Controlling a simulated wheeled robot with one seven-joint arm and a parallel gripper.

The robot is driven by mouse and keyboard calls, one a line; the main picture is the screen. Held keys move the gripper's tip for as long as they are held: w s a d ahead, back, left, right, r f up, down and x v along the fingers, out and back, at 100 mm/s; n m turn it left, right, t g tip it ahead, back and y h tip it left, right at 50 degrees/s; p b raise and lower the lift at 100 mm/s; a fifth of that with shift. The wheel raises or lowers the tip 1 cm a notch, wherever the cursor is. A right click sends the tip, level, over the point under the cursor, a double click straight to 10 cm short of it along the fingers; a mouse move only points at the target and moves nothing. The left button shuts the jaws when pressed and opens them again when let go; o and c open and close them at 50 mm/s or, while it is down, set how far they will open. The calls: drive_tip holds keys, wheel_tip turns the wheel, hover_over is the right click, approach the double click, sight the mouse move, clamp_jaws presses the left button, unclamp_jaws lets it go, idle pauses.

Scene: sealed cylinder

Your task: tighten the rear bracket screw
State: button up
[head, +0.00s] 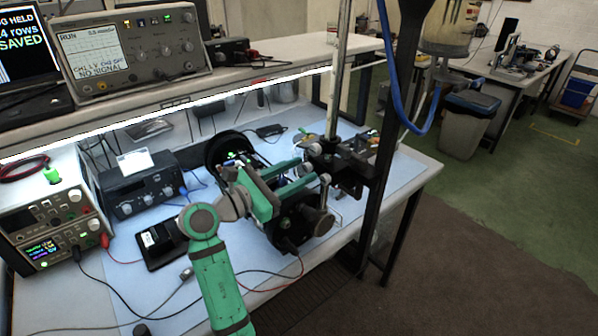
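My green and grey arm reaches up from the bottom over the bench. Its far end, my gripper (312,172), is small and lies among dark hardware, so I cannot tell whether its fingers are open or shut. Beside it is a black bracket-like clamp (345,168) on an upright metal post. A black cylindrical assembly (290,230) sits below the arm's end. I cannot pick out the rear bracket screw; it is hidden or too small. I cannot tell whether my gripper touches the bracket. A clear vessel with yellowish contents (447,38) shows at the upper right.
A black pole and blue hose (395,85) stand right of the clamp. Power supplies (50,235), a black control box (140,185) and a dark handheld meter (160,245) crowd the left. Cables cross the blue mat (195,290). A grey bin (465,125) stands on the floor.

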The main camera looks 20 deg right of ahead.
drive_tip(key=shift+w+d, duration=0.1)
drive_tip(key=shift+d, duration=0.15)
clamp_jaws()
